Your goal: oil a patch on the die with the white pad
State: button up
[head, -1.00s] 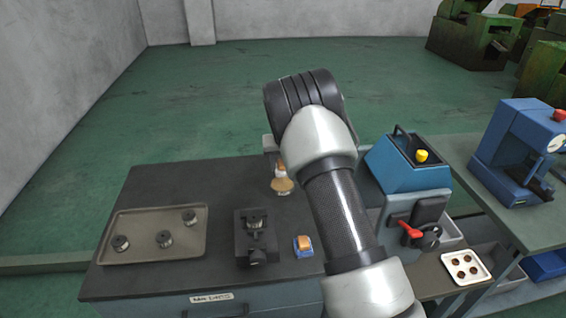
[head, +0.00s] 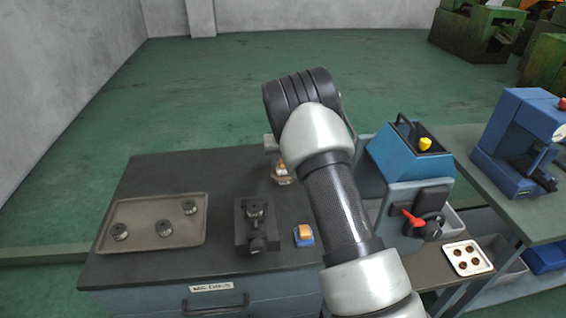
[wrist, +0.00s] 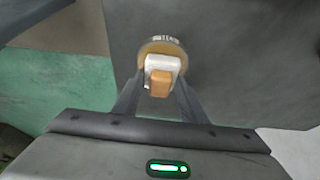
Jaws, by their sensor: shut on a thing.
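The white pad (wrist: 163,67) with its tan handle (wrist: 160,84) is between the fingers of my gripper (wrist: 158,100), which is shut on it. In the wrist view the pad is over a round amber dish (wrist: 150,47) with a partly hidden label. I cannot tell whether they touch. In the head view the dish (head: 283,181) sits at the back of the bench, partly hidden by my arm. The die (head: 256,210) is a dark metal cylinder in a black holder (head: 243,235) at the middle of the bench, apart from my gripper.
A blue pad with a tan top (head: 304,236) lies right of the holder. A tray (head: 110,243) with three metal cylinders is at the left. A blue machine (head: 395,160) with a red lever stands close right of my arm. The bench's back left is clear.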

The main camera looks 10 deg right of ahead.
jog(key=shift+f+b, duration=0.6)
jog(key=shift+b, duration=0.1)
dwell(2.0)
jog(key=shift+r+p, duration=1.4)
jog(key=shift+r, duration=2.2)
